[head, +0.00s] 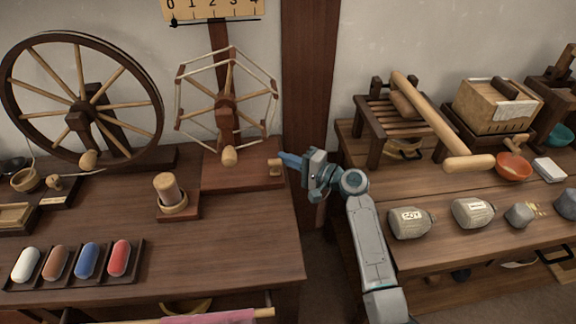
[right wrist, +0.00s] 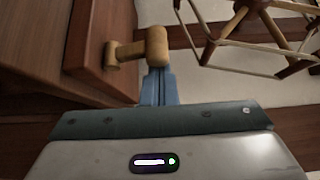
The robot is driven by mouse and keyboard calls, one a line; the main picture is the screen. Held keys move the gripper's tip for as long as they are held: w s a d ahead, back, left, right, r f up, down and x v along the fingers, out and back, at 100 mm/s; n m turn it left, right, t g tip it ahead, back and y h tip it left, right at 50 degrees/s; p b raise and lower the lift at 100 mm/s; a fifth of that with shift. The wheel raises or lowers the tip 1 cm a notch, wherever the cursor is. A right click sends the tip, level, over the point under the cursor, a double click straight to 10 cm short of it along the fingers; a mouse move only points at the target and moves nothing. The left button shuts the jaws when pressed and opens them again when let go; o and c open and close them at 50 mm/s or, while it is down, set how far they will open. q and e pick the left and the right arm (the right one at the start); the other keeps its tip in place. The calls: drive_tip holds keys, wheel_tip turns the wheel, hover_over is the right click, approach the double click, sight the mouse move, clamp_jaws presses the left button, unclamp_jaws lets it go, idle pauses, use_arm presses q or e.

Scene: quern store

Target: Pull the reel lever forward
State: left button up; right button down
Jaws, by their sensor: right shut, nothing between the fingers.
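The yarn reel (head: 225,103) is a six-sided wooden frame on a brown base (head: 232,178), on the left table. The reel lever (head: 275,167) is a small pale wooden piece at the base's right end. In the right wrist view the lever (right wrist: 140,48) looks like a stem with a rounded crossbar. My right gripper (head: 287,158) is shut and empty, its blue fingers pointing left at the lever. In the wrist view its fingertips (right wrist: 157,76) are right at the crossbar's end; I cannot tell whether they touch. My left gripper is out of view.
A spinning wheel (head: 82,105) stands left of the reel. A spool on a block (head: 168,190) and a tray (head: 75,279) of coloured yarn rolls are nearer. A gap separates this table from the right one, which holds stone weights (head: 410,222) and a press.

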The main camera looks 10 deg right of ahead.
drive_tip(key=shift+s+f+n+b, duration=0.2)
drive_tip(key=shift+n+b, duration=0.1)
drive_tip(key=shift+b, duration=0.15)
drive_tip(key=shift+s+b, duration=0.15)
drive_tip(key=shift+b, duration=0.2)
drive_tip(key=shift+r, duration=0.1)
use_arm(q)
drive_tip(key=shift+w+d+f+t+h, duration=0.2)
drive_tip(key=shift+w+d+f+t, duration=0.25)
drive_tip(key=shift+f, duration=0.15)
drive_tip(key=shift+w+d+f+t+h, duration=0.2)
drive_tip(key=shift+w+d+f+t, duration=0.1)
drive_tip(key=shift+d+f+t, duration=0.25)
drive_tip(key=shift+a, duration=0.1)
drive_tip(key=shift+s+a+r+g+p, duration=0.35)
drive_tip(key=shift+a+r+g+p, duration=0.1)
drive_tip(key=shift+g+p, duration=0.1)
use_arm(e)
drive_tip(key=s+a+r, duration=0.1)
drive_tip(key=s+r, duration=0.1)
drive_tip(key=s, duration=0.6)
drive_tip(key=s+a+r, duration=0.1)
drive_tip(key=s+r, duration=0.2)
drive_tip(key=s, duration=0.5)
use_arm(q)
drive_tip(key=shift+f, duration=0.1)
